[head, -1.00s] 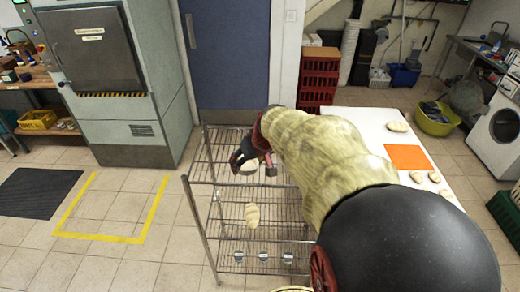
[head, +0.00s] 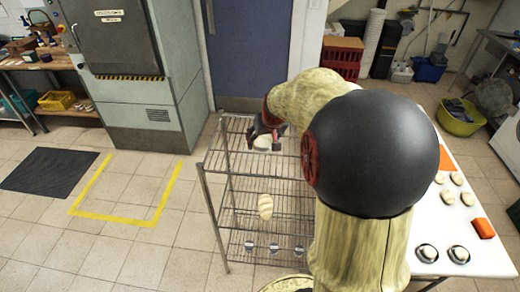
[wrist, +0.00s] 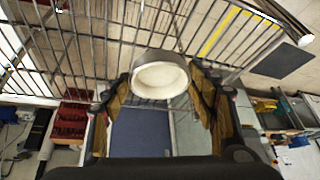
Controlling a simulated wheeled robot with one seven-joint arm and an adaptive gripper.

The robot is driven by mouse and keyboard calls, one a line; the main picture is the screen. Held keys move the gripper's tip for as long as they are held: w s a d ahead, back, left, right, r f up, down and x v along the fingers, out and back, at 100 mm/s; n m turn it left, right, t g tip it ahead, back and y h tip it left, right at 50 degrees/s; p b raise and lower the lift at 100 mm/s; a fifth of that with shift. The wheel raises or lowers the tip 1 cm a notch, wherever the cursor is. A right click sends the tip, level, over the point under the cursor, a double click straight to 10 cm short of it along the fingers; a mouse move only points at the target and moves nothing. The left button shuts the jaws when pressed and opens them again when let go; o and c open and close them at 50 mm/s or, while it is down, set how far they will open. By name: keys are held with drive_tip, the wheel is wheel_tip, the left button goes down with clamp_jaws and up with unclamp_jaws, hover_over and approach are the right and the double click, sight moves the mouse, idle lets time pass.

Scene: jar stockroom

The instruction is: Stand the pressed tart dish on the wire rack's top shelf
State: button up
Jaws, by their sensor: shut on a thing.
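The pressed tart dish (wrist: 160,78), a small grey-rimmed round dish with a pale filling, sits between my gripper's fingers in the wrist view. In the head view the dish (head: 262,142) shows as a pale spot below my gripper (head: 268,134), over the back part of the wire rack's top shelf (head: 232,163). My gripper is shut on the dish. The shelf bars also show behind the dish in the wrist view (wrist: 90,45). I cannot tell whether the dish touches the shelf. My arm hides the rack's right side.
A pale oval piece (head: 265,206) lies on a lower rack shelf, with several small dishes (head: 275,248) further down. A white table (head: 478,258) with dough pieces and small dishes stands at right. Red crates (head: 342,56) stand behind.

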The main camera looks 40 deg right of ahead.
sight(261, 145)
drive_tip(key=shift+w+d+f, duration=0.1)
drive_tip(key=shift+w+f, duration=0.6)
drive_tip(key=shift+f, duration=0.1)
drive_tip(key=shift+w+f+b, duration=0.15)
drive_tip(key=shift+f+b, duration=0.1)
drive_tip(key=shift+f, duration=0.65)
drive_tip(key=shift+w+f+b, duration=0.15)
drive_tip(key=shift+f+b, duration=0.05)
drive_tip(key=shift+f, duration=0.7)
drive_tip(key=shift+f, duration=0.15)
drive_tip(key=o, duration=1.2)
drive_tip(key=shift+c, duration=0.2)
